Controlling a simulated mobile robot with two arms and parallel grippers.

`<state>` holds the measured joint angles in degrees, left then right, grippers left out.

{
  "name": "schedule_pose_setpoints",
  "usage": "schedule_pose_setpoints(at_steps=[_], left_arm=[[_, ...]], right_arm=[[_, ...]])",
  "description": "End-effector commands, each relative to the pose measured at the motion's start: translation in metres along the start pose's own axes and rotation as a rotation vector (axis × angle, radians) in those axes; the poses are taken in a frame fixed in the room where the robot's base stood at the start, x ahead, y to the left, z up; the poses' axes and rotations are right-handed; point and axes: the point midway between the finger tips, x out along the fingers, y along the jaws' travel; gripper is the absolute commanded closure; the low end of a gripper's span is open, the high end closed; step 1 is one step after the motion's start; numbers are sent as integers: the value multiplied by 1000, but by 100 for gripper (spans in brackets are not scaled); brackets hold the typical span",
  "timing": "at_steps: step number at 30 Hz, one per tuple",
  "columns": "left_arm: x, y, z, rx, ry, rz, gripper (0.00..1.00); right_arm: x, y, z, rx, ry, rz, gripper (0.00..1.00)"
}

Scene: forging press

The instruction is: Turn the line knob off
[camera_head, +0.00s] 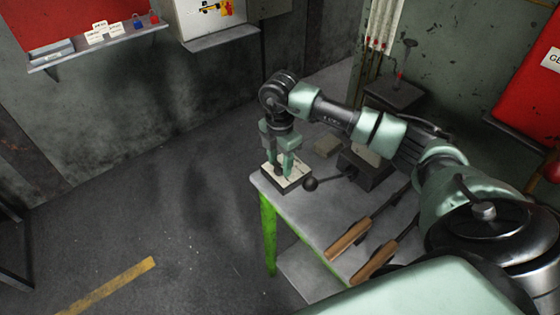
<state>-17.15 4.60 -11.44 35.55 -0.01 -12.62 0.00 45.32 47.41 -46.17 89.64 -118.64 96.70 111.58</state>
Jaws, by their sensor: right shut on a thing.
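A small box with a white top plate (297,178) sits at the far left corner of the table. The line knob (279,169) is a small dark piece on that plate, partly hidden by my gripper. My right gripper (282,168) points down over the box, its green fingers on both sides of the knob and shut on it. I cannot tell which way the knob is set. My left gripper is not in view.
The grey table with green legs (312,222) carries two wooden-handled tools (350,238). A dark ball-ended lever (310,184) stands close to the box's right side. A wall shelf (95,45) is at upper left. The floor left of the table is clear.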

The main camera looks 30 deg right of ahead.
Motion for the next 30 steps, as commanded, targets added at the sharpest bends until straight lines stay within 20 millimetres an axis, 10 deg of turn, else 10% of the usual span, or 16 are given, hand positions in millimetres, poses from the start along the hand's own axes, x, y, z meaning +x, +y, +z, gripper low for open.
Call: schedule_pose_setpoints(at_steps=[20,21,23,30], left_arm=[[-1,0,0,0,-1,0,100],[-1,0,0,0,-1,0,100],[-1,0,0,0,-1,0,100],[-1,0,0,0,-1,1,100]], right_arm=[[-3,2,2,74,-3,9,97],[-3,2,2,74,-3,9,54],[-3,2,2,74,-2,9,37],[-2,1,1,71,-1,4,35]])
